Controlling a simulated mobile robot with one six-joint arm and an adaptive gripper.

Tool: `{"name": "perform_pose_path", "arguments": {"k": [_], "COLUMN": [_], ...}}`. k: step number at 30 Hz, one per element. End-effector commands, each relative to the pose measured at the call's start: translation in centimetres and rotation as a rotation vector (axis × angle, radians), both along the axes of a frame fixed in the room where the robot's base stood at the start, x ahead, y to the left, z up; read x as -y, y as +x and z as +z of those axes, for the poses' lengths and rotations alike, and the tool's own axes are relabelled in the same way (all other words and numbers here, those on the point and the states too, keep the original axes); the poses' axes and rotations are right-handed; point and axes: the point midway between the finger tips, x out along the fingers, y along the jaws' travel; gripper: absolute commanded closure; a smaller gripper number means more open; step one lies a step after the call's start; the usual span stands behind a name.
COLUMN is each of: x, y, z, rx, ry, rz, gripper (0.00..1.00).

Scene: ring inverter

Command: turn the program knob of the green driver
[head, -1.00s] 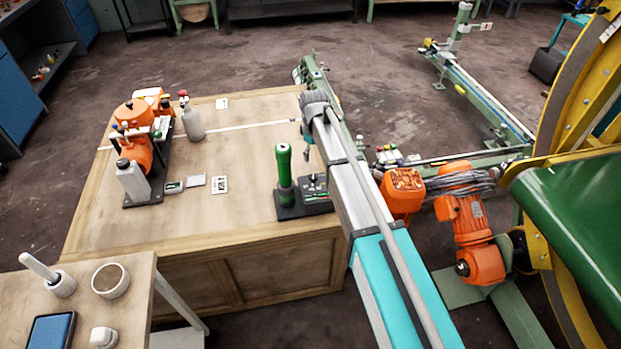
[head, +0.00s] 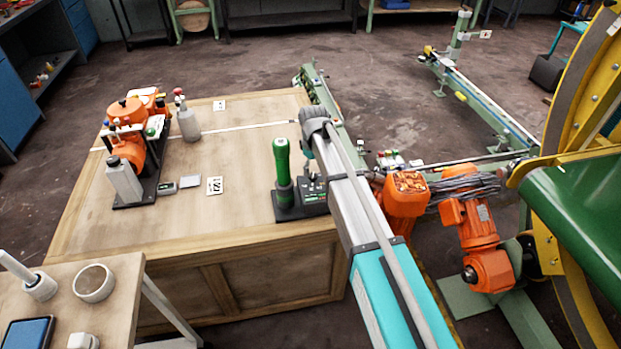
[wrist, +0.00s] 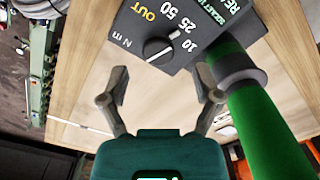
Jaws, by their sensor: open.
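The green driver (head: 283,170) stands upright on a dark base near the bench's front right edge. Its green handle (wrist: 268,125) shows at the right of the wrist view. Beside it is a dark control box (head: 314,192), lettered "OUT", "N m", 10, 25 and 50 in the wrist view. The round program knob (wrist: 157,49) is on that face, its pale pointer line visible. My gripper (wrist: 160,88) is open and empty. Its fingertips lie either side of the knob in the picture, apart from it. In the head view my arm mostly hides the gripper.
The wooden bench (head: 235,222) has free room in its middle. Orange motors (head: 470,235) and a green-covered machine (head: 575,215) are at the right.

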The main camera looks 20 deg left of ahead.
Motion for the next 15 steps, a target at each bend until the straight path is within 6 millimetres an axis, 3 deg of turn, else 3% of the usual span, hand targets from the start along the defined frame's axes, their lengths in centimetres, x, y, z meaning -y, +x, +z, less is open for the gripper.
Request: {"name": "perform_pose_path", "arguments": {"k": [6,15], "x": [0.0,0.0], "y": [0.0,0.0], "z": [-2.0,-3.1], "rx": [0.0,0.0], "ry": [0.0,0.0], "rz": [0.0,0.001], "gripper": [0.19,0.19]}}
